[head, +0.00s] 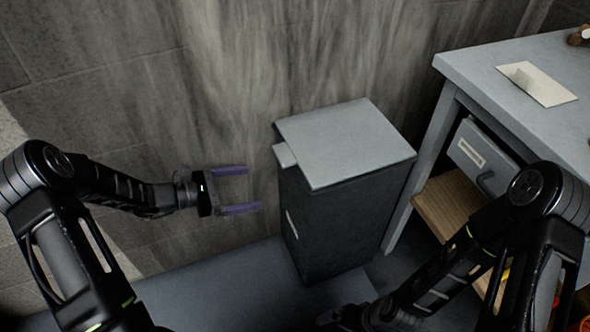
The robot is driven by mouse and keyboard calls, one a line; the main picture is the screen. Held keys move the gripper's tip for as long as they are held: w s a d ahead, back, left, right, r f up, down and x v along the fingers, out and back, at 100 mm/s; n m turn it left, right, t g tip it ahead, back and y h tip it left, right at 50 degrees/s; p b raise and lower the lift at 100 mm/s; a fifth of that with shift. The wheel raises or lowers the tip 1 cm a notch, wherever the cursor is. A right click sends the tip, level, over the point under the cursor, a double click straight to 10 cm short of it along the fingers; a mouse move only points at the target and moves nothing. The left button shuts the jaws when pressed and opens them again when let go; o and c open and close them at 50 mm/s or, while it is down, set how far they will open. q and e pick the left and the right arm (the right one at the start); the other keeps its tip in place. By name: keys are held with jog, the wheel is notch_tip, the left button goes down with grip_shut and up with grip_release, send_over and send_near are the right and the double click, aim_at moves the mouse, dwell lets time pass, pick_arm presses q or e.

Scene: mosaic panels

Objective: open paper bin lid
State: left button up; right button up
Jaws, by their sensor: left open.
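The paper bin (335,228) is a tall dark box standing against the wall in the middle of the head view. Its flat grey lid (345,143) lies closed on top, with a small tab (285,155) sticking out at its left edge. A pale label shows on the bin's left side. My left gripper (254,189) is left of the bin, a little below the tab's height in the picture. Its purple fingers are apart, empty and pointing right, not touching the bin. My right arm comes in at the lower right; its gripper's fingers are not visible.
A grey desk (468,66) with a drawer (480,158) and a wooden shelf (447,212) stands right of the bin. A white paper (537,84) lies on the desk. The stone wall (200,75) runs behind the bin. The space between my left gripper and the bin looks clear.

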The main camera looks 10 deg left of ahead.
aim_at(277, 156)
pick_arm(q)
notch_tip(277, 156, up, 8)
jog(key=w+n+t+h, duration=0.1)
jog(key=h, duration=0.1)
jog(key=shift+w+d+f+t+h, duration=0.25)
jog(key=shift+d+t+h, duration=0.05)
jog(key=shift+d+t, duration=0.1)
jog(key=shift+b+x, duration=0.5)
jog(key=shift+x, duration=3.4)
jog(key=shift+c, duration=0.4)
